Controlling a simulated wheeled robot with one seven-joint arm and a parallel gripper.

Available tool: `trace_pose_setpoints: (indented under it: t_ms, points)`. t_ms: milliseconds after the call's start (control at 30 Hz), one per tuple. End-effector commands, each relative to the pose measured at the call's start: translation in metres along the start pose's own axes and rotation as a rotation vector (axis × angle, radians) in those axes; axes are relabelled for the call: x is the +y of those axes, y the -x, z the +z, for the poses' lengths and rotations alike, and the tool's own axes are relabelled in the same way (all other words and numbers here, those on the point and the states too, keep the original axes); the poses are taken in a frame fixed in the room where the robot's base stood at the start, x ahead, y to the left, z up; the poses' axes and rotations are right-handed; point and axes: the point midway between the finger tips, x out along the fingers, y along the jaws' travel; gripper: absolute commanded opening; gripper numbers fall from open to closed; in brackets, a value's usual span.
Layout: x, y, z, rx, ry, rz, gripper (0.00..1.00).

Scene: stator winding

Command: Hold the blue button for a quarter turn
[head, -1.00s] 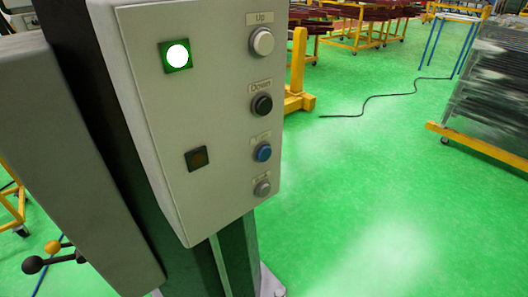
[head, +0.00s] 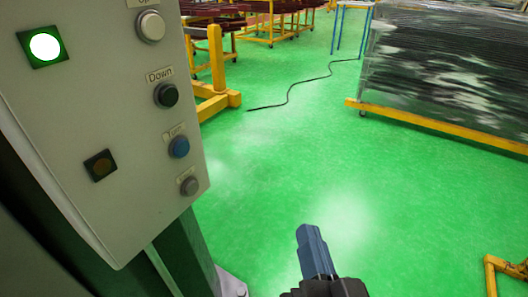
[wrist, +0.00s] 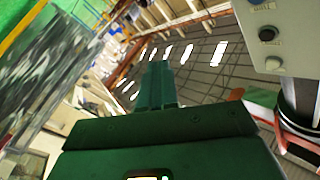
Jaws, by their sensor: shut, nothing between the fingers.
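The blue button (head: 179,147) is on the right side of the grey control panel (head: 75,190) in the head view, under a small label and below the black Down button (head: 166,95). My gripper (head: 306,232) is shut and empty, low in the middle of the head view, to the right of and below the panel, apart from it. The gripper also fills the lower middle of the wrist view (wrist: 158,75). The panel corner with a few buttons shows at the upper right there; I cannot tell the blue button clearly.
A white Up button (head: 151,26), a small grey button (head: 189,186) and a lit green-framed lamp (head: 45,46) are on the panel. A wrapped stack (head: 450,70) on a yellow frame stands at the upper right. A black cable (head: 290,93) lies on the open green floor.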

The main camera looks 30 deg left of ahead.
Motion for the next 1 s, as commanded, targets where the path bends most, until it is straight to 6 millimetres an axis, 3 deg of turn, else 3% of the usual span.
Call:
trace_pose_setpoints:
  t_ms: [33,100,300,767,1000]
  points:
    - [-0.022,-0.018,-0.003,0.007,-0.029,-0.037,0.0]
    - [-0.045,-0.036,-0.006,0.01,-0.067,-0.069,0.0]
    - [-0.086,-0.062,-0.013,0.009,-0.135,-0.119,0.0]
    - [-0.094,-0.066,-0.014,0.009,-0.148,-0.126,0.0]
    - [-0.104,-0.077,-0.004,0.008,-0.148,-0.128,0.0]
